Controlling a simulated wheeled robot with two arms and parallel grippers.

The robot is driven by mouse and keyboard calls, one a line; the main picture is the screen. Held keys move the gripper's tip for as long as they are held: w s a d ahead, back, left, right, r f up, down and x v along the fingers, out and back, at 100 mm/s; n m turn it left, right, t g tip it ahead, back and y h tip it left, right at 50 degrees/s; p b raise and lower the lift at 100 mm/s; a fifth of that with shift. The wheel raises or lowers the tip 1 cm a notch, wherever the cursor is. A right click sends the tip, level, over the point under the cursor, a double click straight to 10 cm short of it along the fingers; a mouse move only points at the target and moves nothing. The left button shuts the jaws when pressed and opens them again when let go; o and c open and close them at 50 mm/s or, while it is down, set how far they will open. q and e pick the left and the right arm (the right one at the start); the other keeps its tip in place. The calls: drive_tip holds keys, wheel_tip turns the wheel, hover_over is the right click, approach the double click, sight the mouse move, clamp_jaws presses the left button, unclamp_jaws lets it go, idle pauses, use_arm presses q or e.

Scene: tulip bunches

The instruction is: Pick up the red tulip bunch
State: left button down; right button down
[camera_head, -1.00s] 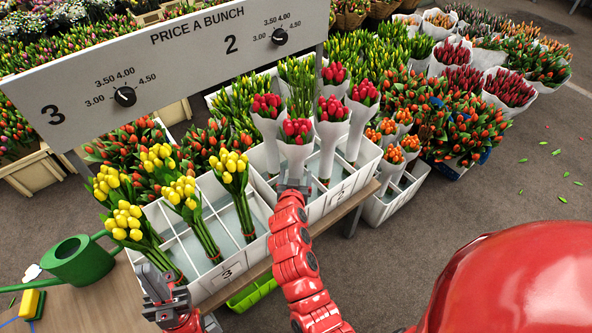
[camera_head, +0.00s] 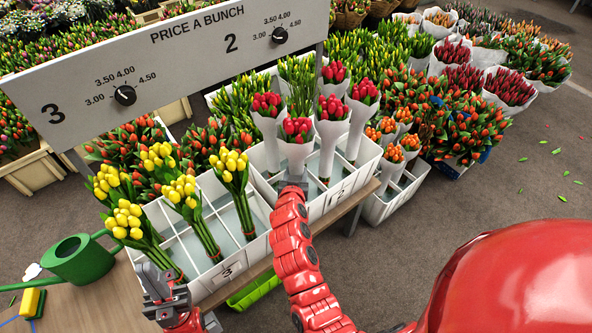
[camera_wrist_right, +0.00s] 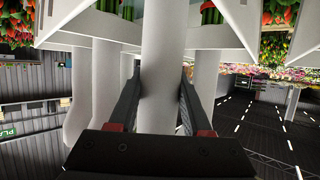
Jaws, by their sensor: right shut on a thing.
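Several red tulip bunches in white paper wraps stand in the right-hand part of the white divided crate (camera_head: 343,192). The front red tulip bunch (camera_head: 297,129) has my right gripper (camera_head: 291,186) at the lower part of its wrap. In the right wrist view, the fingers of my right gripper (camera_wrist_right: 160,105) lie on both sides of a white wrap (camera_wrist_right: 160,70) and are shut on it. The bunch is upright; its stem ends are hidden. My left gripper (camera_head: 164,290) is open and empty at the crate's front left, below the yellow tulips.
Several yellow tulip bunches (camera_head: 183,190) stand in the crate's left part. A grey price board (camera_head: 185,55) spans behind the crate. A green watering can (camera_head: 78,260) and a yellow sponge-like item (camera_head: 30,303) are on the wooden table (camera_head: 100,303). Other red bunches stand close behind the held one.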

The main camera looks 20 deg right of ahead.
sight(296, 122)
drive_tip(key=shift+r, duration=0.1)
wheel_tip(296, 122, up, 10)
drive_tip(key=shift+f, duration=0.1)
idle(0.5)
wheel_tip(296, 122, up, 10)
drive_tip(key=p, duration=0.5)
drive_tip(key=shift+r, duration=0.25)
drive_tip(key=shift+f, duration=0.1)
